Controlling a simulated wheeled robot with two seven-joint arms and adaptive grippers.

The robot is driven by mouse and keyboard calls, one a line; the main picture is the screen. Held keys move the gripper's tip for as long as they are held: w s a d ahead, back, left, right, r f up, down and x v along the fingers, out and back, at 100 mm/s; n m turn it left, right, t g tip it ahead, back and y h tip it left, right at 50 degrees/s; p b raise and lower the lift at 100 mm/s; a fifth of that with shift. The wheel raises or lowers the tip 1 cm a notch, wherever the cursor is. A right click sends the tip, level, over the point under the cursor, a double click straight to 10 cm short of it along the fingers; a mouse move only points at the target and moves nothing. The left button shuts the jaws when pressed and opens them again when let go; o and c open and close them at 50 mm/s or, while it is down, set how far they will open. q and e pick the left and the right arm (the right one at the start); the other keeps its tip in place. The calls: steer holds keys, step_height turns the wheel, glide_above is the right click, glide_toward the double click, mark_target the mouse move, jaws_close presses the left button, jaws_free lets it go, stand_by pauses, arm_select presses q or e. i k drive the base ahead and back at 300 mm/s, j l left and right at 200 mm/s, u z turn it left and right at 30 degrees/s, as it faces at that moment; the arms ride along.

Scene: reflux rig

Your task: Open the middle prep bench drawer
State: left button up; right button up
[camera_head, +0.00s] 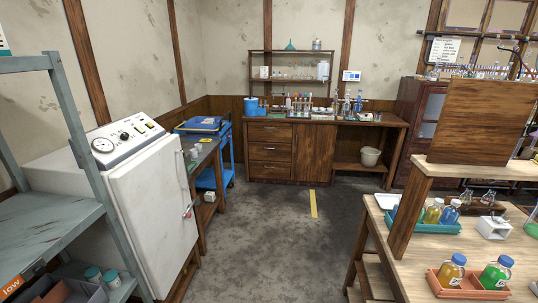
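The wooden prep bench (385,122) stands against the far wall. On its left side is a stack of three drawers, and all look shut. The middle drawer (262,152) lies between the top drawer (262,132) and the bottom drawer (262,171). Each drawer front has a small dark pull at its centre, too small to make out well. A cabinet door (314,153) is to the right of the drawers. Neither of my grippers is in view.
Open grey floor (275,235) with a yellow strip (313,204) leads to the bench. A white oven-like cabinet (160,215) and grey shelf (45,225) line the left, with a blue cart (226,160) beyond. A wooden table (410,265) with bottles stands right. A bucket (370,156) sits under the bench.

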mark_target(257, 150)
steer(key=z, duration=0.3)
steer(key=i, duration=4.8)
